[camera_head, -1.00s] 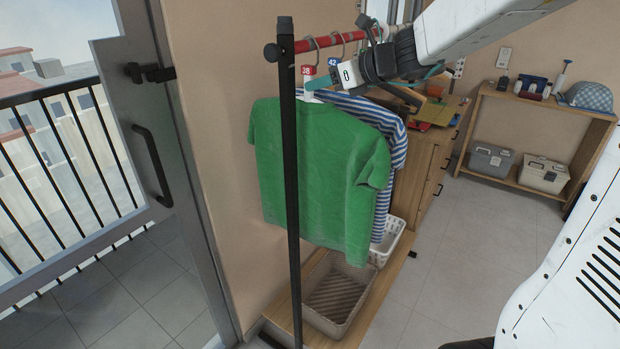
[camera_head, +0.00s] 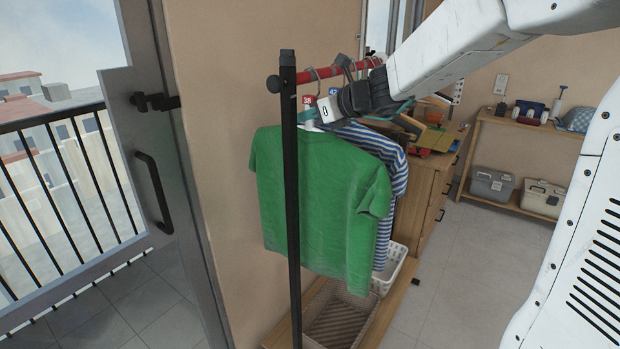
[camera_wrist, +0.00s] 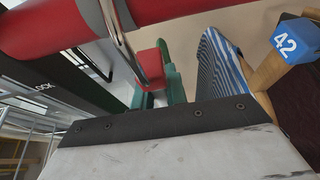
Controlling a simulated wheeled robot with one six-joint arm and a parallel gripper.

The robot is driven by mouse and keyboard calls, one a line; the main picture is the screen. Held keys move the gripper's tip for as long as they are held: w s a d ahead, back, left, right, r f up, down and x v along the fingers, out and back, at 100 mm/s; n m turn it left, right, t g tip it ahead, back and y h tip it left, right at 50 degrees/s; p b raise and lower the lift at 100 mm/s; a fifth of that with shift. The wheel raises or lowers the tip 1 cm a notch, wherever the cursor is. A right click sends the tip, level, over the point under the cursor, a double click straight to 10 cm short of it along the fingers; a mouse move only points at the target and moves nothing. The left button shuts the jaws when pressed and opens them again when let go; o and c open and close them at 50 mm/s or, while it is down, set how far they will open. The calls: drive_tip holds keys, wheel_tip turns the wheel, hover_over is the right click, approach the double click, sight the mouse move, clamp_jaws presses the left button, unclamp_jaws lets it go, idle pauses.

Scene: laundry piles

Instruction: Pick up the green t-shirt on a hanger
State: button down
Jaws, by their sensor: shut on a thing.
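The green t-shirt (camera_head: 320,195) hangs from the red rail (camera_head: 340,74) on a hanger, at the near end beside the black post. Its metal hook (camera_wrist: 117,38) still loops over the rail in the wrist view. My gripper (camera_head: 313,113) is at the hanger's neck, just above the collar and below the rail. In the wrist view my gripper (camera_wrist: 158,92) is shut on the hanger, its green fingers either side of the neck, under a red tag (camera_wrist: 150,62). The t-shirt is hardly visible there.
A blue-and-white striped shirt (camera_head: 393,165) hangs close behind, with a blue 42 tag (camera_wrist: 286,42). The black post (camera_head: 290,200) stands in front. A basket (camera_head: 335,318) sits below. A wooden dresser (camera_head: 437,170) is behind; the floor at right is clear.

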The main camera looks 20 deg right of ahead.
drive_tip(key=shift+r, duration=0.1)
drive_tip(key=shift+r, duration=0.55)
wheel_tip(320, 180, up, 2)
drive_tip(key=shift+r, duration=0.2)
drive_tip(key=s+d+r, duration=0.1)
drive_tip(key=s+d, duration=0.8)
drive_tip(key=s, duration=0.4)
drive_tip(key=shift+d+r, duration=0.2)
